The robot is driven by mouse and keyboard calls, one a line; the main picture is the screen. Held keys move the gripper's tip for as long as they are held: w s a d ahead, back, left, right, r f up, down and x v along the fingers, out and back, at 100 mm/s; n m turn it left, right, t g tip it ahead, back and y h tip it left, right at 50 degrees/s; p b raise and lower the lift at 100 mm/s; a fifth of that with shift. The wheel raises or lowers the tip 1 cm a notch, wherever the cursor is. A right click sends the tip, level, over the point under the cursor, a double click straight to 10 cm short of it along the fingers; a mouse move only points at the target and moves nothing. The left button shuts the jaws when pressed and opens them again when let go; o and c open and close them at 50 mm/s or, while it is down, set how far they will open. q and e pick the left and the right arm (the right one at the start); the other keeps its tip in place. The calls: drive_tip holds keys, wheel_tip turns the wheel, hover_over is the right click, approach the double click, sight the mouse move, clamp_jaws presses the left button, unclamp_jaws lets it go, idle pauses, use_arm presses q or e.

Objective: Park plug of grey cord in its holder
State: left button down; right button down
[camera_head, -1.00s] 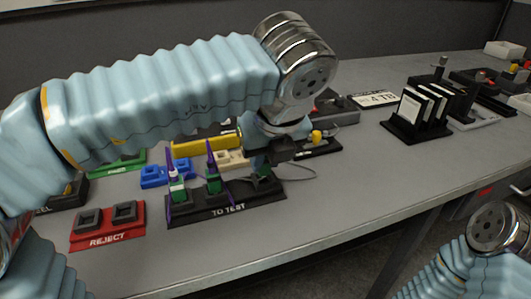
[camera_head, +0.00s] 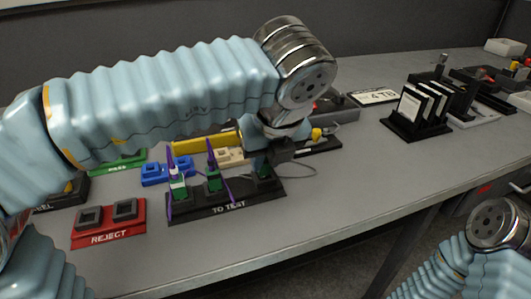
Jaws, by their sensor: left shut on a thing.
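My left gripper (camera_head: 268,163) is low over the right end of the black TO TEST rack (camera_head: 228,208). It is shut on the plug of the grey cord; the plug is mostly hidden by the fingers and wrist. The thin grey cord (camera_head: 312,172) loops out on the table to the right of the gripper. A green piece shows below the fingers at the right-hand slot; I cannot tell whether the plug touches it. I cannot make out the plug's holder for certain. My right gripper is out of view; only part of that arm shows at the lower right.
Green boards with purple strips (camera_head: 175,185) stand upright in the TO TEST rack, left of the gripper. A red REJECT tray (camera_head: 108,236), a blue holder (camera_head: 155,175) and a yellow block (camera_head: 203,144) are close by. A black rack of cards (camera_head: 418,110) stands right. The front table is clear.

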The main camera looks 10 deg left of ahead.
use_arm(q)
drive_tip(key=shift+f, duration=0.4)
drive_tip(key=c, duration=0.9)
unclamp_jaws()
drive_tip(key=shift+r+p, duration=1.15)
drive_tip(key=shift+r, duration=1.35)
drive_tip(key=shift+r, duration=0.1)
